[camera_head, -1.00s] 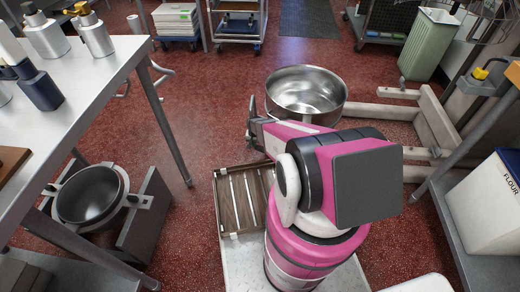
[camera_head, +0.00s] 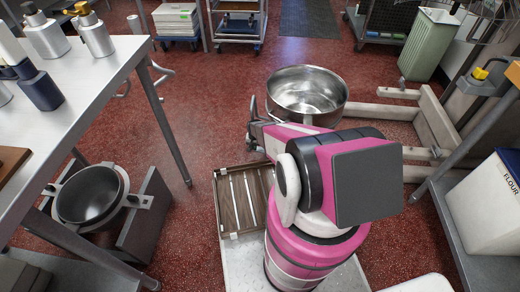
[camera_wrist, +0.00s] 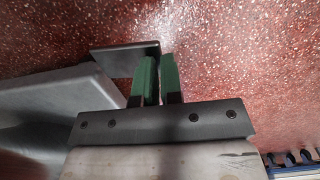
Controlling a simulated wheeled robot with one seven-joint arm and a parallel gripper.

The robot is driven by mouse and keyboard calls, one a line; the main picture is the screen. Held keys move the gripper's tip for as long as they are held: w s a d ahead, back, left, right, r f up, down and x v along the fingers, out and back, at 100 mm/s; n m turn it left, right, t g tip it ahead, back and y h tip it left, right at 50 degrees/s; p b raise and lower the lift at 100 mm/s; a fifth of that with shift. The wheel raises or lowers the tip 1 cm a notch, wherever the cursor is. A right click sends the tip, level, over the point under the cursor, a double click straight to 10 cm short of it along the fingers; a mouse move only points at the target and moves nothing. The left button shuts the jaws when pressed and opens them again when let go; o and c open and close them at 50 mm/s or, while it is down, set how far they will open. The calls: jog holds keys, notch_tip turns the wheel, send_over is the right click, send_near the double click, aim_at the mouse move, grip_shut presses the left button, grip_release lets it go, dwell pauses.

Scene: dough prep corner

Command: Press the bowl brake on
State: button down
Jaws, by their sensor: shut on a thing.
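My gripper (camera_head: 254,108) is low at the bowl's left side. In the wrist view, the green fingertips of my gripper (camera_wrist: 157,75) are close together with a narrow dark gap between them. A dark flat plate (camera_wrist: 122,60), which looks like the bowl brake's pedal, meets the fingertips at its right end. The exact contact is hidden behind the fingers.
A grey rounded body (camera_wrist: 55,105) lies left of the fingers in the wrist view. A pale frame (camera_head: 432,118) stands right of the bowl. A steel table (camera_head: 80,70) and a second, dark bowl (camera_head: 90,194) are on the left. The floor (camera_head: 200,110) left of the gripper is clear.

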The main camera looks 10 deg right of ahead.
jog(key=shift+d, duration=0.1)
jog(key=shift+r, duration=2.6)
jog(key=shift+r, duration=0.1)
jog(key=s+r+n, duration=0.1)
jog(key=s+r, duration=0.6)
jog(key=r, duration=0.6)
jog(key=s+r+n, duration=0.1)
jog(key=s+r, duration=0.6)
jog(key=r, duration=0.7)
jog(key=s+r+n, duration=0.1)
jog(key=s+r, duration=0.6)
jog(key=r, duration=0.7)
jog(key=shift+s+n, duration=0.15)
jog(key=shift+n, duration=0.15)
